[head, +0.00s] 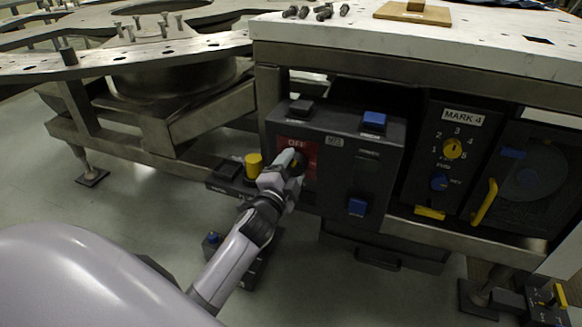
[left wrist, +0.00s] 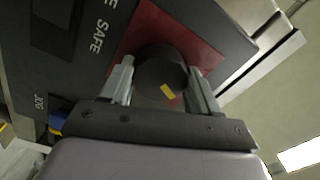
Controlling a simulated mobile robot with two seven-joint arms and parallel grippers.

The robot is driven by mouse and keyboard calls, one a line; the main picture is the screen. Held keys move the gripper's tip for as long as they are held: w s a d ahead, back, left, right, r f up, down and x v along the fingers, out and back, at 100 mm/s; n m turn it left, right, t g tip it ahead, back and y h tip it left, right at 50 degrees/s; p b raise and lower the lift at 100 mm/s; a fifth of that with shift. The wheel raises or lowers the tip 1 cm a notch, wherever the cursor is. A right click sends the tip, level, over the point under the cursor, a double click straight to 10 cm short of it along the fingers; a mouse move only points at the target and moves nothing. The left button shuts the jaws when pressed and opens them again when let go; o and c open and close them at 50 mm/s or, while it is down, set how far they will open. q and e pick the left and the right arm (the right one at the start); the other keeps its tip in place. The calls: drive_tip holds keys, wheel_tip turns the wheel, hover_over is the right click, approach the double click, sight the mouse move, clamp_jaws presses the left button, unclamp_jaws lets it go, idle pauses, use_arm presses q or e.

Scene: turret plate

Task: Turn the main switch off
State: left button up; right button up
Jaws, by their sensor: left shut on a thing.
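The main switch is a round black knob (left wrist: 160,68) with a yellow mark, on a red plate (head: 311,150) labelled OFF at its top. The plate is on the left face of the dark control box (head: 340,135). My left gripper (head: 295,166) is at the knob and largely hides it in the head view. In the left wrist view my left gripper (left wrist: 162,86) has one finger on each side of the knob and is shut on it. The yellow mark shows near the knob's lower edge there. My right gripper is not in view.
Blue buttons (head: 374,119) and a yellow knob (head: 254,165) are near the switch. To the right are a MARK 4 panel (head: 463,116) and a yellow handle (head: 484,202). A white tabletop (head: 440,45) with bolts overhangs the box. A turret ring (head: 130,58) is at left.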

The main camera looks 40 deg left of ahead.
use_arm(q)
drive_tip(key=n, duration=0.2)
drive_tip(key=shift+n+p, duration=0.3)
drive_tip(key=shift+p, duration=0.05)
drive_tip(key=shift+n, duration=0.5)
drive_tip(key=shift+n+p, duration=0.35)
drive_tip(key=shift+n, duration=0.25)
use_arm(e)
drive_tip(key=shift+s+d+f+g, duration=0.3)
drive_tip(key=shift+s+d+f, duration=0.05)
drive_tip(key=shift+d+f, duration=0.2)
use_arm(q)
drive_tip(key=o, duration=1.1)
drive_tip(key=shift+c, duration=0.2)
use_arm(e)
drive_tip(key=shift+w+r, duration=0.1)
use_arm(q)
drive_tip(key=shift+s, duration=0.2)
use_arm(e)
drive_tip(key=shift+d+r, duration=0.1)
